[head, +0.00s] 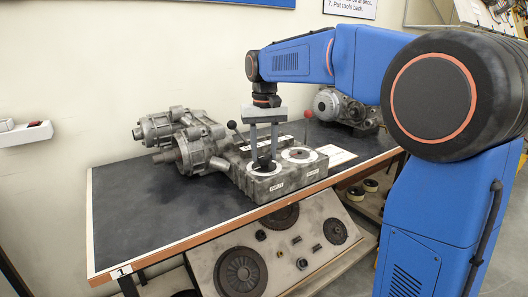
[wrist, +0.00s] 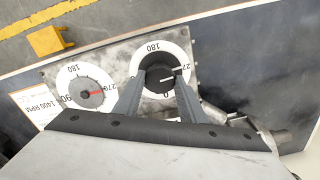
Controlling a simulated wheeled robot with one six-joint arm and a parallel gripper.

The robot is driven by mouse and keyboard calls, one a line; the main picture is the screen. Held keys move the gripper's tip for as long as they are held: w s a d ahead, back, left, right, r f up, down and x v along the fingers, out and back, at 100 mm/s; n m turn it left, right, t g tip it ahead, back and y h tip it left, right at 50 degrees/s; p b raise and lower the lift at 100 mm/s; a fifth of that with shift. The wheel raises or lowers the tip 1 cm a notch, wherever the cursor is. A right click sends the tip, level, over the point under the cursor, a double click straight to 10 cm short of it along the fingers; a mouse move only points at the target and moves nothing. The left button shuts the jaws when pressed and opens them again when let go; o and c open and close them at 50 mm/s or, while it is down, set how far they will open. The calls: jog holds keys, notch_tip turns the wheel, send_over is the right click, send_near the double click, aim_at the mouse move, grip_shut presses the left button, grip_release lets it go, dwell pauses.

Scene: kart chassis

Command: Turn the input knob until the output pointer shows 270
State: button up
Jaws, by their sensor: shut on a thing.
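The input knob (head: 262,163) is a dark round knob inside a white dial ring on the front of the grey gearbox. My gripper (head: 263,157) points down and is shut on this knob. In the wrist view my gripper (wrist: 164,78) has a finger on each side of the knob, whose white pointer mark aims right, near 270. The fingers hide parts of that ring. The output dial also shows in the head view (head: 313,157).
Two levers, one with a black ball (head: 232,125) and one with a red ball (head: 308,114), rise near the dials. Metal housings (head: 190,150) lie left on the dark table (head: 130,215). Another motor (head: 335,105) stands behind. The table's front left is clear.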

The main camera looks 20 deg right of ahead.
aim_at(264, 156)
jog(key=shift+m, duration=0.4)
jog(key=o, duration=1.1)
jog(key=shift+c, duration=0.2)
jog(key=shift+r, duration=0.15)
notch_tip(264, 156, up, 17)
jog(key=s+d+f+n+t, duration=0.1)
jog(key=s+d+f+t, duration=0.1)
jog(key=s+f, duration=1.3)
jog(key=s+d+f+t, duration=0.2)
jog(key=s+d+f, duration=0.3)
jog(key=s+f, duration=1.1)
jog(key=shift+s+d+f+n+t, duration=0.25)
jog(key=shift+s+n+t, duration=0.15)
jog(key=shift+s, duration=0.5)
